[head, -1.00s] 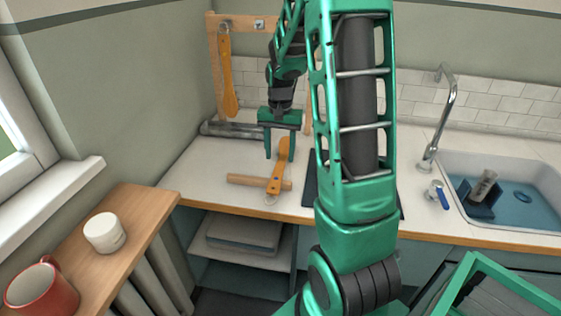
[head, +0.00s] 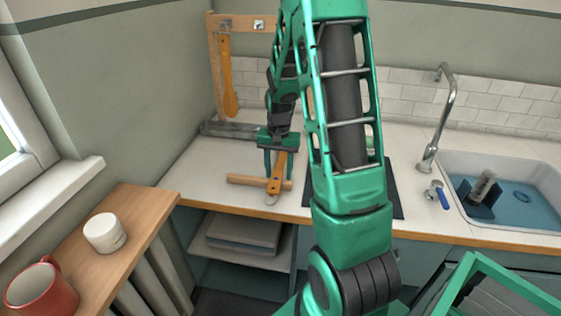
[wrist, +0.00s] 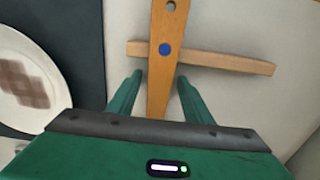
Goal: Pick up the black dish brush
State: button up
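My gripper (head: 281,173) is low over the counter with its fingers apart. In the wrist view my gripper (wrist: 160,76) has one finger on each side of a flat wooden handle (wrist: 160,62) with a blue dot, with small gaps beside it. The handle (head: 275,184) lies across a thin wooden stick (head: 246,181); its far part is hidden under my gripper, so I cannot tell whether it belongs to a brush. No clearly black dish brush shows. A grey brush-like piece (head: 484,184) stands in a dark holder in the sink.
The sink (head: 535,172) and tap (head: 441,110) are at the right. A dark mat (wrist: 75,50) with a plate (wrist: 25,85) lies beside the handle. A wooden rack (head: 256,20) with a hanging orange tool (head: 228,75) stands behind. A mug (head: 42,290) and white jar (head: 104,233) are front left.

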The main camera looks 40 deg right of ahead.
aim_at(279, 168)
jog(key=c, duration=1)
jog(key=shift+o, duration=0.2)
jog(key=shift+r, duration=0.1)
jog(key=shift+r, duration=0.55)
notch_tip(279, 168, up, 3)
jog(key=s+a+r, duration=0.2)
jog(key=a+r, duration=0.4)
jog(key=a, duration=0.5)
jog(key=shift+a+r, duration=0.25)
jog(key=shift+r, duration=0.15)
